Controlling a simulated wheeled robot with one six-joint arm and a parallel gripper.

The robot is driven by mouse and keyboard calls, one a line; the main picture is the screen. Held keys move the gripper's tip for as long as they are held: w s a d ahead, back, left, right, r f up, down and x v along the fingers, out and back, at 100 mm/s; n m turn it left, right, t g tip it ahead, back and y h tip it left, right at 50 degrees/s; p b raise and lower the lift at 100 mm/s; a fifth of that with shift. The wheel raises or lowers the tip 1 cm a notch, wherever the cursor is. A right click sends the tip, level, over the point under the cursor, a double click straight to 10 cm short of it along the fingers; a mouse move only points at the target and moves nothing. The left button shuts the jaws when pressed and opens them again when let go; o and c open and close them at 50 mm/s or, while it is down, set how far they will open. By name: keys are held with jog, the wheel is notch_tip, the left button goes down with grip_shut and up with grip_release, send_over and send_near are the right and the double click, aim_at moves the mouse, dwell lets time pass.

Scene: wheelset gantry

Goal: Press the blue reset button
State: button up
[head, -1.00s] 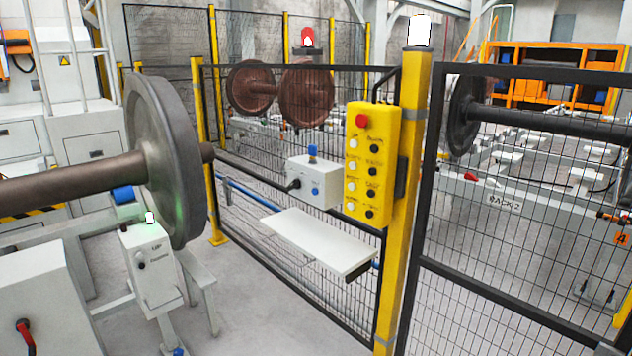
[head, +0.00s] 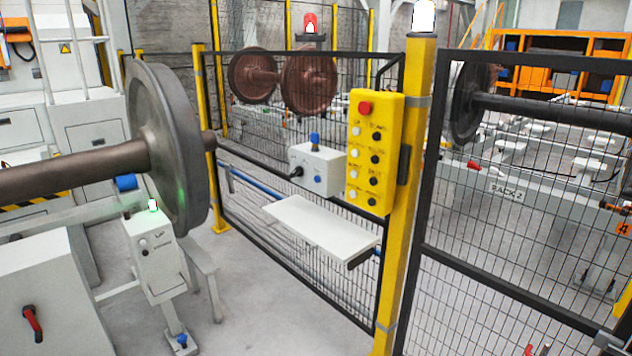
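A small white control box (head: 307,162) is mounted at the fence in the middle of the head view. A blue knob or button (head: 314,138) stands up on its top. I cannot tell which blue part is the reset button. A black knob or plug sits on the box's left side. My gripper is not in view.
A white shelf (head: 318,229) juts out below the box. A yellow pendant (head: 375,150) with a red button hangs on the yellow post (head: 408,215) to its right. A large wheelset (head: 165,150) stands at left beside a grey pedestal box (head: 152,255). Grey floor is open in front of the fence.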

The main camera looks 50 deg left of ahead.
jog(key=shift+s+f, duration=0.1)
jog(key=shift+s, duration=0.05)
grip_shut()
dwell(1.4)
